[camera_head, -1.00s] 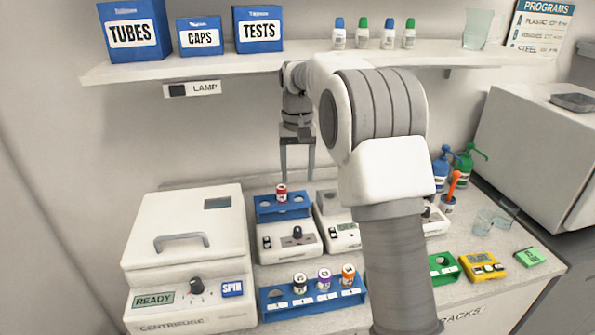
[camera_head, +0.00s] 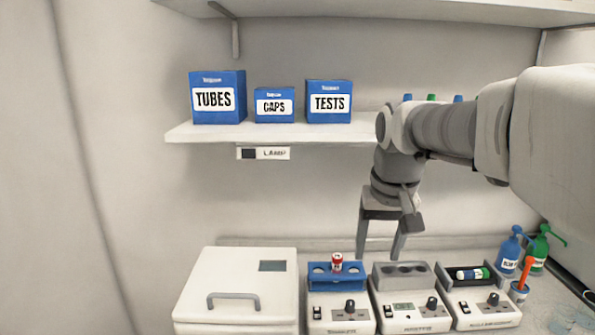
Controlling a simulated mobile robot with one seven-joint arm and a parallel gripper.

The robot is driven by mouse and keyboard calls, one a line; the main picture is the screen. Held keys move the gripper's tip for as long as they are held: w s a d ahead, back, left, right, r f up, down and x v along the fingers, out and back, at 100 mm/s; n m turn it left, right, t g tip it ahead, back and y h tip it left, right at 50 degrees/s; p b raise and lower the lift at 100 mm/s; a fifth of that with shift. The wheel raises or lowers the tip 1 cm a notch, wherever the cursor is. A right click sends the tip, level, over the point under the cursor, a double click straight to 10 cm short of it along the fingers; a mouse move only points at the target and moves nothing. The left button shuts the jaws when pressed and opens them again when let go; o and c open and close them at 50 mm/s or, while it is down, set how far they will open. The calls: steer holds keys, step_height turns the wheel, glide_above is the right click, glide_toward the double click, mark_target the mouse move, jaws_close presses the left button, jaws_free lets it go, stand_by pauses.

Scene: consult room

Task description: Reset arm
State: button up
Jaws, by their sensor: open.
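My gripper (camera_head: 381,252) hangs with its fingers pointing down and apart, with nothing between them. It is above the grey-topped middle device (camera_head: 407,312), below shelf height. My arm reaches in from the right side of the picture and covers part of the shelf.
A centrifuge (camera_head: 225,291) stands left of a device with a blue rack (camera_head: 325,278) holding a red-capped tube (camera_head: 337,262). A device at right (camera_head: 480,310) holds a lying tube (camera_head: 472,274). Blue (camera_head: 508,250) and green (camera_head: 541,247) pump bottles stand further right. The shelf (camera_head: 203,134) carries blue boxes (camera_head: 328,101).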

steer(key=s+f+t, duration=0.1)
steer(key=s+f, duration=0.1)
steer(key=s, duration=0.7)
steer(key=s+f+t, duration=0.1)
steer(key=s+f, duration=0.1)
steer(key=s, duration=0.7)
steer(key=shift+s+f+n+t, duration=0.15)
steer(key=shift+s+n+t, duration=0.05)
steer(key=shift+n+t, duration=0.2)
